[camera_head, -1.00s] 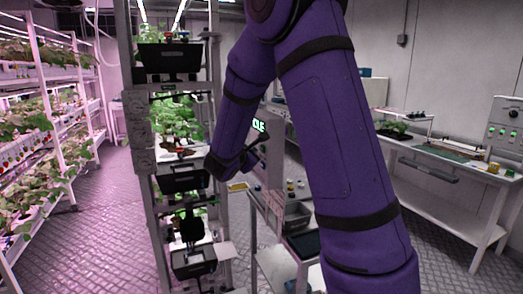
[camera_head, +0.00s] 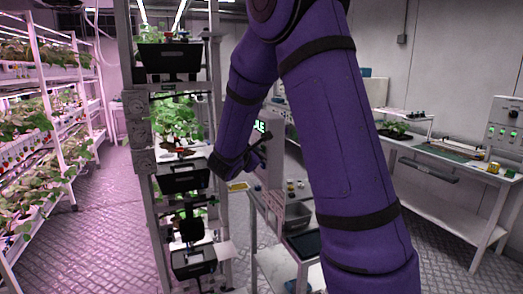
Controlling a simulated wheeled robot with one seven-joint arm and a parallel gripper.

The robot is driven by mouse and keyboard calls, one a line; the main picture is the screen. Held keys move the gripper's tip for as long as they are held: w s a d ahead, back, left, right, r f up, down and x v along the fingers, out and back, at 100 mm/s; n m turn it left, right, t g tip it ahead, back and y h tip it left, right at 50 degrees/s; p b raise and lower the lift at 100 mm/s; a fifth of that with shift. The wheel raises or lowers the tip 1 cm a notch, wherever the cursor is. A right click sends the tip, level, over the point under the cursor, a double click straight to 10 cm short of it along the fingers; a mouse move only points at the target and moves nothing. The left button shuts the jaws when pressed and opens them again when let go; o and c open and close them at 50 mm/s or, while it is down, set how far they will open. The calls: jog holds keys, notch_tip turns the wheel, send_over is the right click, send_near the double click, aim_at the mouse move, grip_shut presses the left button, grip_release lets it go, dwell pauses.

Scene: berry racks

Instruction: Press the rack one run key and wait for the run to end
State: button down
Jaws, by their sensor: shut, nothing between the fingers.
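A tall plant rack (camera_head: 218,75) stands left of centre, with black trays and leafy plants on its levels. A grey panel (camera_head: 275,130) with a lit green display (camera_head: 260,126) stands just right of the rack. The display's first letters are hidden, and the rest looks like "LE". My gripper (camera_head: 266,148) is shut and empty, pointing right just below the display. It overlaps the panel in the picture; I cannot tell whether it touches. I cannot make out a run key, and my purple arm covers much of the middle.
A white cart (camera_head: 268,262) with trays and small items stands below the panel. Racks of berry plants (camera_head: 45,130) line the left. A bench (camera_head: 448,160) with a control box (camera_head: 505,125) runs along the right wall. The aisle floor (camera_head: 105,225) at left is clear.

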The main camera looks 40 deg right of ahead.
jog(key=shift+d, duration=0.25)
jog(key=shift+a, duration=0.1)
dwell(0.5)
jog(key=shift+w+a, duration=0.15)
jog(key=shift+a, duration=0.6)
jog(key=shift+w+a, duration=0.25)
jog(key=shift+a, duration=0.55)
jog(key=shift+w+a, duration=0.2)
jog(key=shift+a, duration=0.6)
jog(key=shift+w+a, duration=0.25)
jog(key=shift+a, duration=0.55)
